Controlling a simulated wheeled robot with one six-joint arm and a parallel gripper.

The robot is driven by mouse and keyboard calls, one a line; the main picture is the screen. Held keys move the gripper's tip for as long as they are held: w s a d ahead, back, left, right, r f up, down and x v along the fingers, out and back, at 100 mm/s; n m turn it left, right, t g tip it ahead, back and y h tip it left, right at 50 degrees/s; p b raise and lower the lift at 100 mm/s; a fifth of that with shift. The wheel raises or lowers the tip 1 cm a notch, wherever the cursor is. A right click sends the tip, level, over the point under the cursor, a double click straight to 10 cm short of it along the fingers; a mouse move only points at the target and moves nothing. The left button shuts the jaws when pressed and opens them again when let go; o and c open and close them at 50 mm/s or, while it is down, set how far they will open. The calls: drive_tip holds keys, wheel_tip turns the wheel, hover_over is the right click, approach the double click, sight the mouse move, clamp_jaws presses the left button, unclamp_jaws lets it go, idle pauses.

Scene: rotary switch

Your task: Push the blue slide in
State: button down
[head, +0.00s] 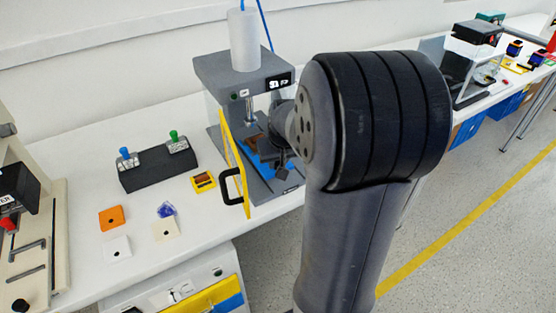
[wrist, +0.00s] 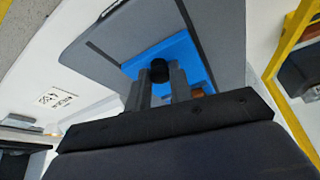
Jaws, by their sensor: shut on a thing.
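The blue slide (head: 262,166) lies in the grey press machine (head: 215,72), low in its opening. In the wrist view the blue slide (wrist: 196,58) is a flat blue plate with a black knob (wrist: 159,70) standing on it. My gripper (wrist: 160,82) has one finger on each side of the knob and is shut on it. In the head view my gripper (head: 282,157) is in front of the opening, partly hidden by my arm. The far end of the slide is out of sight.
A yellow-framed door (head: 232,160) with a black handle stands open at the machine's left. A dark block (head: 158,168) with blue and green knobs sits further left on the white table, near small orange (head: 111,217) and white pieces. The floor at right is clear.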

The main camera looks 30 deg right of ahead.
drive_tip(key=shift+w+r+p, duration=0.15)
drive_tip(key=shift+w+p, duration=0.2)
drive_tip(key=shift+w, duration=1.8)
drive_tip(key=c, duration=1.3)
unclamp_jaws()
drive_tip(key=shift+w, duration=0.1)
drive_tip(key=shift+o, duration=0.2)
drive_tip(key=p+v, duration=0.1)
drive_tip(key=v, duration=0.9)
drive_tip(key=shift+s+r, duration=0.25)
drive_tip(key=shift+a, duration=0.1)
drive_tip(key=shift+f, duration=0.1)
